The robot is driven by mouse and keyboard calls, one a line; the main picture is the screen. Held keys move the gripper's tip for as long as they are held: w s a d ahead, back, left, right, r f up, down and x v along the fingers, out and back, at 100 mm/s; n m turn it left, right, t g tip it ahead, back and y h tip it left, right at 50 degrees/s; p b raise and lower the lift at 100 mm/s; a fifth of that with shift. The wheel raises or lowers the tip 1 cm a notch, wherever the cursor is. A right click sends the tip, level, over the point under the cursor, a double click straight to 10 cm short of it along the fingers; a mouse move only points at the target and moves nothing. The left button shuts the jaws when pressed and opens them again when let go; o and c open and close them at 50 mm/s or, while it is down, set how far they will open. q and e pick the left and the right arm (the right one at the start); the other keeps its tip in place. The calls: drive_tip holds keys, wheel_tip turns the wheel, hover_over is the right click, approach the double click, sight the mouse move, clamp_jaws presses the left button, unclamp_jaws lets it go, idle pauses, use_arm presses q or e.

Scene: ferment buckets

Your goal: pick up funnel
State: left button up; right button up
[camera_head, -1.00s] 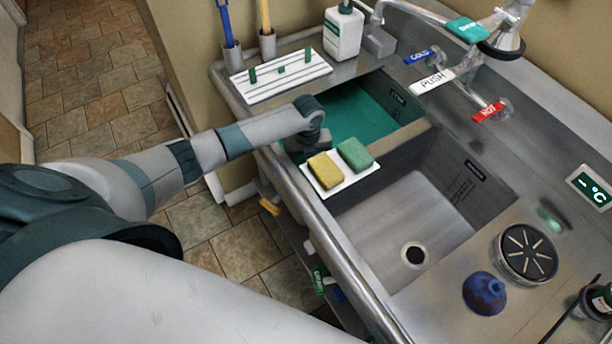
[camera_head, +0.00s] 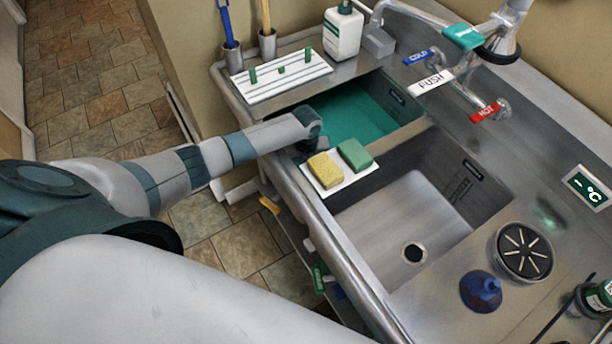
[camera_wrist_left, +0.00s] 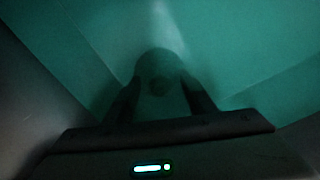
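A dark blue funnel-like piece (camera_head: 481,292) stands wide end down on the steel counter at the lower right, its narrow stub up. My left arm reaches over the front rim into the green-filled basin (camera_head: 365,115); its gripper is hidden below the wrist in the head view. In the dim left wrist view my left gripper (camera_wrist_left: 160,82) points down into the green basin with its fingers apart. A dark round thing (camera_wrist_left: 158,66) with a small darker centre lies between or just beyond the fingertips; I cannot tell whether they touch it. My right gripper is not in view.
A white tray with a yellow sponge (camera_head: 325,170) and a green sponge (camera_head: 355,154) sits close beside my left wrist. The empty steel basin (camera_head: 408,215) is to the right. A white rack (camera_head: 282,77) and a soap bottle (camera_head: 343,32) stand behind. A black round drain piece (camera_head: 525,251) is near the blue piece.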

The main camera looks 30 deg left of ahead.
use_arm(q)
drive_tip(key=shift+s+f, duration=0.1)
drive_tip(key=shift+s, duration=0.05)
drive_tip(key=shift+c, duration=0.6)
drive_tip(key=shift+r, duration=0.6)
drive_tip(key=c, duration=0.4)
wheel_tip(320, 180, up, 17)
drive_tip(key=b, duration=0.4)
drive_tip(key=shift+c, duration=0.3)
